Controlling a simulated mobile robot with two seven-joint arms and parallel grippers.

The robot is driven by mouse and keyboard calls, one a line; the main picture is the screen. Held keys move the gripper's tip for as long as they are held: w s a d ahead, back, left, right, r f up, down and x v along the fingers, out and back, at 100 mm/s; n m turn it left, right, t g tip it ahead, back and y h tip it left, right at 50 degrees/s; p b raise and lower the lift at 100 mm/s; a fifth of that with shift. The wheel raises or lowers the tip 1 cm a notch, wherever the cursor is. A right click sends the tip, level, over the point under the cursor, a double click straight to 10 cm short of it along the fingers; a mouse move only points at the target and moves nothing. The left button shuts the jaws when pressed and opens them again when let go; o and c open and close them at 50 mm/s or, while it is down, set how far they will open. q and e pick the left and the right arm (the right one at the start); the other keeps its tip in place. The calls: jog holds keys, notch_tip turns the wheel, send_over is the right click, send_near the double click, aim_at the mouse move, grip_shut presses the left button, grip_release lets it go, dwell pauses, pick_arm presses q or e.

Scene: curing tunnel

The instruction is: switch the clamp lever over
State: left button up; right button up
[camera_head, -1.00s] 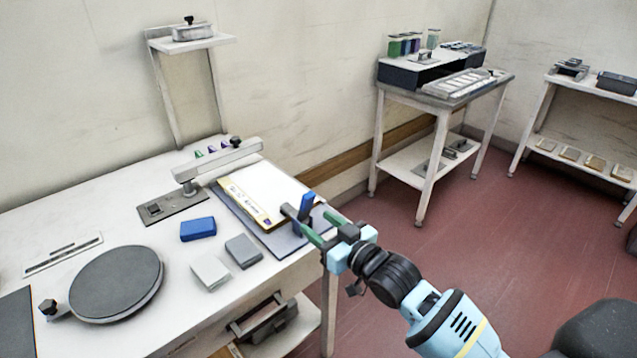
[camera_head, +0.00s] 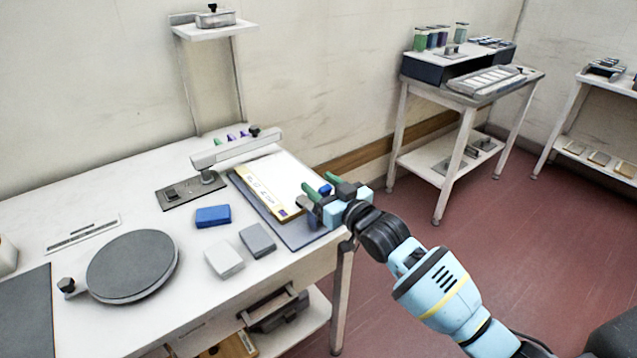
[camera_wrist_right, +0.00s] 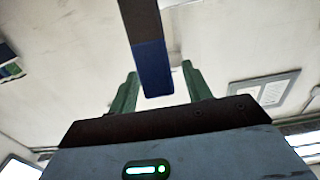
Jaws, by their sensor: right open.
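The clamp lever (camera_head: 325,190) has a blue end and shows at the right edge of the bench, beside the paper-topped board (camera_head: 272,183). My right gripper (camera_head: 320,185) partly hides it there. In the right wrist view, the lever (camera_wrist_right: 153,68) is a dark bar with a blue end. This end appears between the two green fingers of my right gripper (camera_wrist_right: 157,88), with gaps on both sides. The gripper is open. I cannot tell whether a finger touches the lever. My left gripper is out of view.
The white bench (camera_head: 130,208) holds a round grey plate (camera_head: 132,264), a blue block (camera_head: 213,216), two grey blocks and a pivoting arm (camera_head: 235,151). A side table (camera_head: 470,100) stands behind at the right. The red floor between is open.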

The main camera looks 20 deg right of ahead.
jog(key=shift+w+a, duration=0.2)
jog(key=shift+w, duration=0.45)
jog(key=shift+c, duration=0.4)
grip_shut()
